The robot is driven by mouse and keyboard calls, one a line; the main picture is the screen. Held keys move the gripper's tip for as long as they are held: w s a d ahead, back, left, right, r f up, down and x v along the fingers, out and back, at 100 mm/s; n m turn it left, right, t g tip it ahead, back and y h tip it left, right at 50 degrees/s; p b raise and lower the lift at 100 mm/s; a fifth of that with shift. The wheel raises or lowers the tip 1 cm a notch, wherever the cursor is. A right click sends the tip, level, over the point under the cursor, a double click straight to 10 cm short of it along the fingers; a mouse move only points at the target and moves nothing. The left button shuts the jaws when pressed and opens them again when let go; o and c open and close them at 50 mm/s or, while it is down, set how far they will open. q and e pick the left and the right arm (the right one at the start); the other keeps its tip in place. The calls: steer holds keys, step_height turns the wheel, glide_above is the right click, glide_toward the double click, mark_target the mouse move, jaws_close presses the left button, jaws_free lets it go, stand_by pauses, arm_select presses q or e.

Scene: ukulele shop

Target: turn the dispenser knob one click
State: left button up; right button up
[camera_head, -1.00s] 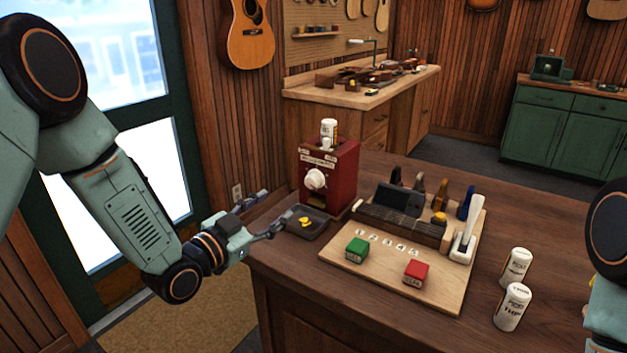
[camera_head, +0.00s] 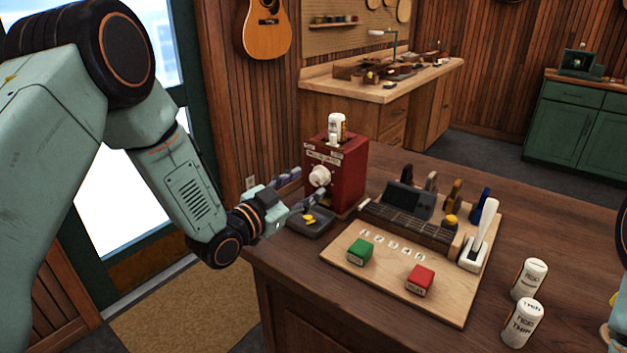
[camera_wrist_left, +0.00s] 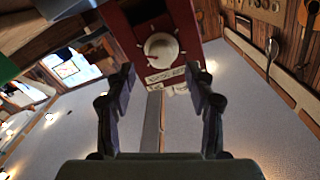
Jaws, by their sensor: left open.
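The red dispenser (camera_head: 349,172) stands at the table's back left edge with a white bottle (camera_head: 337,126) on top. Its white round knob (camera_head: 319,176) is on the front face; in the left wrist view the knob (camera_wrist_left: 161,47) shows ahead, just beyond and between the fingertips. My left gripper (camera_head: 308,187) is open and empty, right in front of the dispenser, its fingers (camera_wrist_left: 160,75) spread wide. I see a gap between fingers and knob in the wrist view; exact contact cannot be told.
A dark tray (camera_head: 318,236) with yellow pieces lies below my left gripper. A wooden board (camera_head: 440,301) holds a green block (camera_head: 361,251), a red block (camera_head: 420,280) and a ukulele neck-like rack. Two white bottles (camera_head: 522,322) stand at the right. The front table area is clear.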

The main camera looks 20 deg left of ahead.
mark_target(315, 179)
arm_select(q)
steer(key=w, duration=0.3)
steer(key=shift+w+d+f, duration=0.25)
steer(key=shift+d+f, duration=0.1)
steer(key=shift+f, duration=0.05)
steer(key=shift+s+d+r, duration=0.25)
steer(key=shift+s+r, duration=0.05)
steer(key=shift+r, duration=0.05)
steer(key=shift+w+a+f, duration=0.15)
steer(key=shift+w+f, duration=0.15)
steer(key=shift+w, duration=0.1)
steer(key=c, duration=0.4)
steer(key=shift+s+r, duration=0.15)
steer(key=shift+s, duration=0.05)
steer(key=c, duration=0.5)
jaws_close()
steer(key=shift+m, duration=0.3)
